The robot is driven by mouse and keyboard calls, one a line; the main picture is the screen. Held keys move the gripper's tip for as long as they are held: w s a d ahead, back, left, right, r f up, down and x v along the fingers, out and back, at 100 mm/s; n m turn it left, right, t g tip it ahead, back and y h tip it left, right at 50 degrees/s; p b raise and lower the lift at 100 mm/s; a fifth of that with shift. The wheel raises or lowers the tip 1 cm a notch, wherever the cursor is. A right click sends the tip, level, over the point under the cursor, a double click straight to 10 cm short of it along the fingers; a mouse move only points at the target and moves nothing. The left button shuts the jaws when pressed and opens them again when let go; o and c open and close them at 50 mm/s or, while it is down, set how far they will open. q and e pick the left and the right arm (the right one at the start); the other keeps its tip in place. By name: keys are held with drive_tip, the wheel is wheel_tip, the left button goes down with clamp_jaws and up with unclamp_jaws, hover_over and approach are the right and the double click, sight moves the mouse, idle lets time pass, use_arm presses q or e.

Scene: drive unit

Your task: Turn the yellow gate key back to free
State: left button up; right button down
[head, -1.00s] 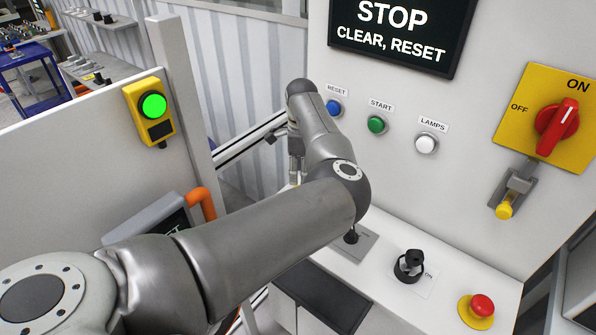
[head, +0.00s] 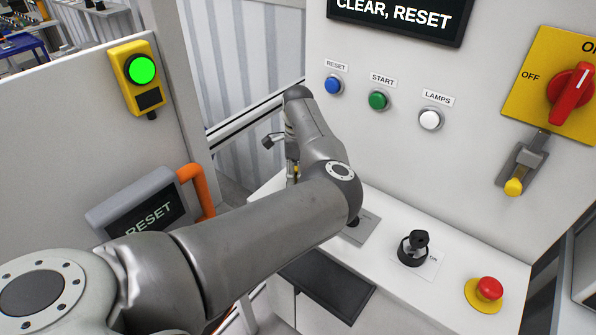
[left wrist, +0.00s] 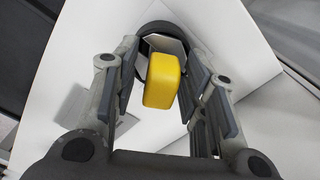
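The yellow gate key (left wrist: 162,80) stands between the fingers of my left gripper (left wrist: 163,62) in the left wrist view. A gap shows on each side of it, so the gripper is open around the key and not closed on it. A dark round collar (left wrist: 158,42) sits around the key's base on a white surface. In the head view my left arm hides most of the gripper; only a small bit of yellow (head: 296,172) shows by it. The key's marked position cannot be read. My right gripper is not in view.
The white console carries a black selector (head: 414,247) and a red stop button (head: 488,290). Blue reset (head: 333,86), green start (head: 378,100) and white lamps (head: 430,119) buttons line the wall. A red rotary switch (head: 571,92) is at right. A screen reads RESET (head: 150,222).

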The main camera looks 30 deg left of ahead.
use_arm(q)
clamp_jaws()
drive_tip(key=shift+r+n+p, duration=0.1)
drive_tip(key=shift+n+p, duration=0.3)
drive_tip(key=shift+p, duration=0.05)
drive_tip(key=shift+n+p, duration=0.65)
drive_tip(key=shift+n, duration=0.25)
drive_tip(key=shift+n+p, duration=0.35)
drive_tip(key=shift+n, duration=0.75)
